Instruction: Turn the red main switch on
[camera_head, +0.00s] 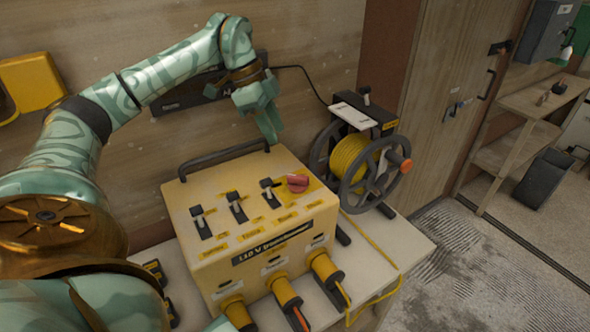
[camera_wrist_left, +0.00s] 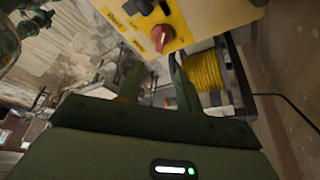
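The red main switch (camera_head: 297,183) is a red rotary knob at the right end of the yellow distribution box's (camera_head: 215,262) sloping top panel. Its on or off position cannot be read. In the left wrist view the red knob (camera_wrist_left: 162,38) shows beyond the fingertips, roughly between them. My left gripper (camera_head: 270,128) is above and behind the box, pointing down, apart from the knob. Its two fingers (camera_wrist_left: 152,72) stand apart with nothing between them, so it is open. My right gripper is not recognisable in either view.
Three black toggle switches (camera_head: 236,207) sit left of the knob. A black carry handle (camera_head: 223,157) rises behind the panel. A yellow cable reel (camera_head: 353,165) stands close on the right. Plugs (camera_head: 287,293) stick out of the box's front. The workbench (camera_head: 413,240) has some bare room at right.

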